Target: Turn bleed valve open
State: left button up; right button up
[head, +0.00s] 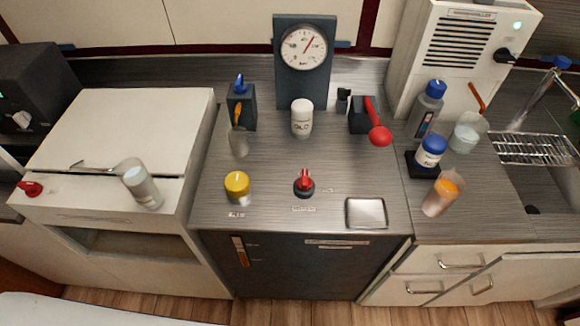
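A red knob on a dark round base (304,184) sits on the middle metal counter, with small labels beside and below it that are too small to read. A red-handled lever (376,130) with a ball end is on a dark block behind it to the right. A small dark block with a blue knob and an orange lever (240,108) stands at the counter's back left. I cannot tell from the labels which one is the bleed valve. A round gauge (304,47) with a red needle stands at the back on a dark panel. Neither of my grippers is in view.
A yellow-capped item (237,186), a white jar (301,118) and a square metal tray (366,213) share the counter. Several bottles and cups, including an orange-filled cup (441,195), stand on the right. A glass (142,188) stands on the left. Bare counter surrounds the red knob.

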aim_at(239, 88)
jog(key=l+u, duration=0.25)
jog(key=u, duration=0.15)
jog(key=l+u, duration=0.2)
jog(key=u, duration=0.2)
jog(key=k+l+u, duration=0.1)
jog(key=l+u, duration=0.15)
jog(key=u, duration=0.2)
